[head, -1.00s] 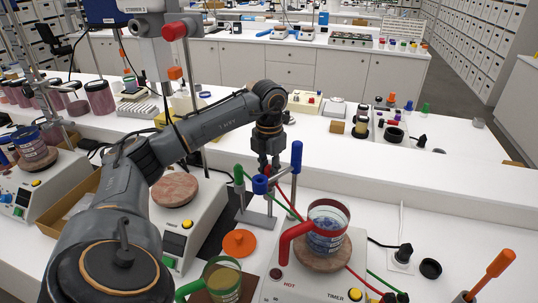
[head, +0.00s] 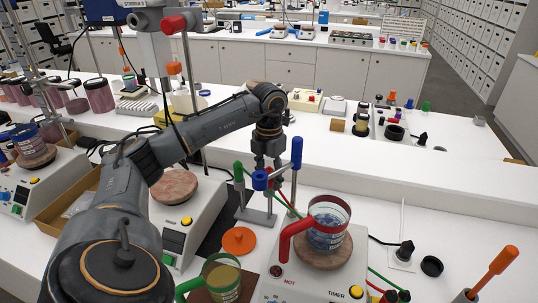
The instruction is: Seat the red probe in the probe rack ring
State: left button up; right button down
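The probe rack (head: 254,217) has a grey base and stands behind the hot plate. A green-handled probe (head: 238,174) and a tall blue-handled probe (head: 297,152) stand at it. A blue piece (head: 260,180) sits between them, in front of my fingertips. My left gripper (head: 268,164) points down just behind and above this piece. A small red part, apparently the red probe (head: 280,183), shows at the fingertips, with a red lead running toward the hot plate. Most of it is hidden, as are the ring and the finger contact. My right gripper is not in view.
The hot plate (head: 268,291) bears a red-handled beaker (head: 328,228) close to the right of the rack. An orange disc (head: 239,240) lies in front of the rack. A green-handled beaker (head: 221,278) stands nearer. Another hot plate (head: 180,222) is to the left.

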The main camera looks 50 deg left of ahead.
pick_arm(q)
jog(key=shift+r, duration=0.1)
notch_tip(320, 180, up, 11)
jog(key=shift+f, duration=0.1)
jog(key=shift+r, duration=0.5)
dwell(0.6)
